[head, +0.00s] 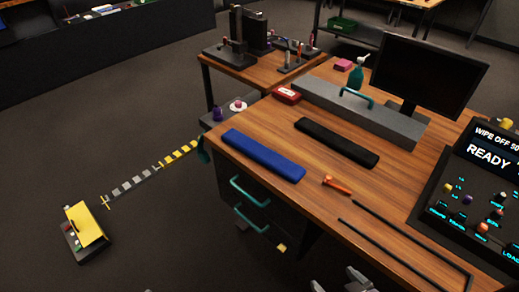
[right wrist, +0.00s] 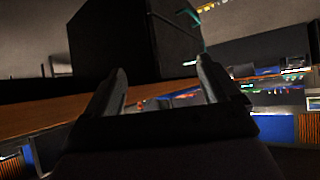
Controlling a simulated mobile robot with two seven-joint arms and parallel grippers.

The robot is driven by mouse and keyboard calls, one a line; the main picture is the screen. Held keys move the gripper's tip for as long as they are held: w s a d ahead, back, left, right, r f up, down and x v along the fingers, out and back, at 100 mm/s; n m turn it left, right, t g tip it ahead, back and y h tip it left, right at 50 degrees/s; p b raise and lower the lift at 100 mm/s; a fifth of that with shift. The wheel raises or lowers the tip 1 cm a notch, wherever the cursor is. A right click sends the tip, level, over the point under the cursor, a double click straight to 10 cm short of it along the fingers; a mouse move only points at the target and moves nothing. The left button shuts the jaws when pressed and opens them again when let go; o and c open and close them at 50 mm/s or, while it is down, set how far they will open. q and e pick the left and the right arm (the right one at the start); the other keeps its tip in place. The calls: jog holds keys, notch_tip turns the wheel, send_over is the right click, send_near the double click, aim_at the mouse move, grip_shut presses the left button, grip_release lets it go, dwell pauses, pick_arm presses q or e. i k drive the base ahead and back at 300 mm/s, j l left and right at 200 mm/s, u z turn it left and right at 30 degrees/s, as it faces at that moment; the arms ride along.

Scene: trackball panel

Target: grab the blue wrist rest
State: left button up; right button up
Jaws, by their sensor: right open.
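The blue wrist rest (head: 263,156) is a long flat bar. It lies on the wooden desk (head: 305,180) along the left front edge in the head view, above the drawers. My right gripper (head: 344,282) shows only in part at the bottom edge of the head view, below the desk's front edge, well apart from the wrist rest. In the right wrist view its two fingers (right wrist: 163,82) are spread with nothing between them. I cannot make out the wrist rest for sure in that view.
A black bar (head: 337,143) lies behind and right of the blue one. An orange-handled tool (head: 337,185) lies to the right. A grey ledge with a teal handle (head: 357,98) and a monitor (head: 428,75) stand behind. Teal drawer handles (head: 250,192) stick out below the desk edge.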

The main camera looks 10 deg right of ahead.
aim_at(287, 170)
jog(key=z, duration=0.8)
jog(key=j+z, duration=0.25)
jog(key=z, duration=0.25)
jog(key=j+z, duration=0.3)
jog(key=z, duration=0.2)
jog(key=j+z, duration=0.3)
jog(key=k+j+z, duration=0.4)
jog(key=j, duration=0.3)
jog(key=k+j+z, duration=0.2)
jog(key=j, duration=0.2)
jog(key=k+j, duration=0.15)
jog(key=j, duration=0.2)
jog(key=k+j+z, duration=0.1)
jog(key=j, duration=0.25)
jog(key=k+j, duration=0.1)
jog(key=j, duration=0.7)
jog(key=i+j, duration=0.1)
